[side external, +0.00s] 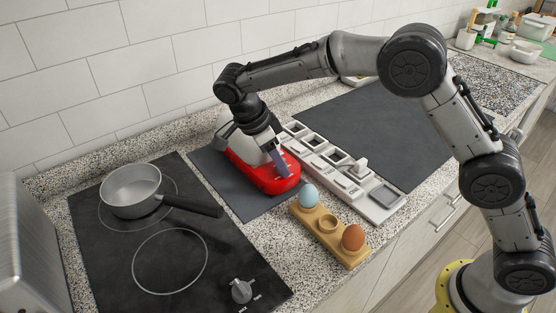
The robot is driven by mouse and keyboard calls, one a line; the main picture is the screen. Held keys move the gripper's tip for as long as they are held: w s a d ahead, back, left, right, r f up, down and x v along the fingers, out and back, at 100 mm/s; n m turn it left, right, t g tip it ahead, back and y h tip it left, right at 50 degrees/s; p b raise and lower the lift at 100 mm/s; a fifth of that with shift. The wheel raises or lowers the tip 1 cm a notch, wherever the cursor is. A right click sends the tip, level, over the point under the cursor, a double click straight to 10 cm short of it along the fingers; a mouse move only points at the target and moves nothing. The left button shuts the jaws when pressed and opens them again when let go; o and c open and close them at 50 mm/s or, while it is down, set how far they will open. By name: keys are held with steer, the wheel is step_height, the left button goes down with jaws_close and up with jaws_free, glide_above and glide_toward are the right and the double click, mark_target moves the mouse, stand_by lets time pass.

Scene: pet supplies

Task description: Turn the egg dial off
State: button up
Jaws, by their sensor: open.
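A red appliance base (277,183) with a pale rounded top (243,138) stands on a dark grey mat. My gripper (281,167) is open and points down at the front of the red base. Its fingers overlap the base in this view, and I cannot tell whether they touch it. No egg dial can be made out on the red base; the gripper covers part of its front. A light blue egg (308,195) and a brown egg (353,237) sit in a wooden egg holder (328,250), with an empty hole between them.
A black cooktop (100,252) with a grey knob (241,291) is at the left. A grey saucepan (138,190) sits on its rear ring, handle pointing right. A white compartment strip (380,211) lies right of the red base. The dark mat (385,120) behind it looks clear.

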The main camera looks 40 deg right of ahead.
jaws_close()
